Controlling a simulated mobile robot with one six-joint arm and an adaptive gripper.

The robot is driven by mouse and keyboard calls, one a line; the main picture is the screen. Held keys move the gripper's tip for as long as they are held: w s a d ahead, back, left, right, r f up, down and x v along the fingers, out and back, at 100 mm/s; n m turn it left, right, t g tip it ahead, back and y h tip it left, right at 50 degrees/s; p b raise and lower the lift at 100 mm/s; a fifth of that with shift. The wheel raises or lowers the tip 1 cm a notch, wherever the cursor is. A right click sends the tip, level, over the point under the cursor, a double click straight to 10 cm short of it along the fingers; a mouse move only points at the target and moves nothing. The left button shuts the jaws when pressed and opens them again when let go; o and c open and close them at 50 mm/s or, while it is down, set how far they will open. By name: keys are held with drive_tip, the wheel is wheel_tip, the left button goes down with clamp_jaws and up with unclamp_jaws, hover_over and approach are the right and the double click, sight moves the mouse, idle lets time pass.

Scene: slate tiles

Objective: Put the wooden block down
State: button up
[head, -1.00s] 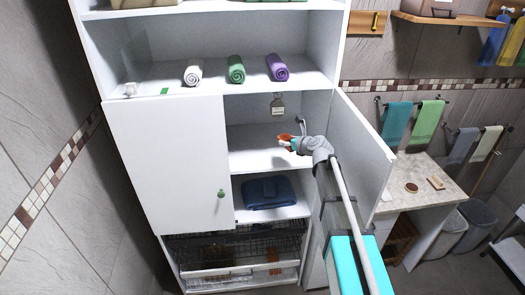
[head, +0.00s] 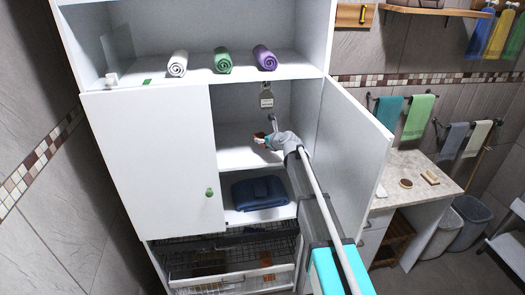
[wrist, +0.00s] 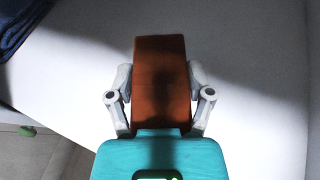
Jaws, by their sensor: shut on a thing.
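The wooden block (wrist: 160,85) is reddish-brown and oblong. My gripper (wrist: 160,75) is shut on it, one grey finger along each long side, in the wrist view.
The cabinet's right door (head: 350,125) stands open beside my arm; the left door (head: 150,160) is closed. A folded blue towel (head: 258,192) lies on the shelf below. The shelf around the block looks clear.

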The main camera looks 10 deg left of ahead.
sight(262, 150)
drive_tip(key=shift+f, duration=0.1)
idle(0.3)
drive_tip(key=shift+w+a+f+b, duration=0.2)
drive_tip(key=shift+w+f+b, duration=0.1)
drive_tip(key=shift+f+b, duration=0.1)
drive_tip(key=shift+w+a+f+b, duration=0.1)
drive_tip(key=shift+f+b, duration=0.6)
drive_tip(key=shift+b, duration=0.05)
drive_tip(key=shift+f+b, duration=0.9)
drive_tip(key=shift+f, duration=0.15)
drive_tip(key=o, duration=1.1)
drive_tip(key=shift+r, duration=0.2)
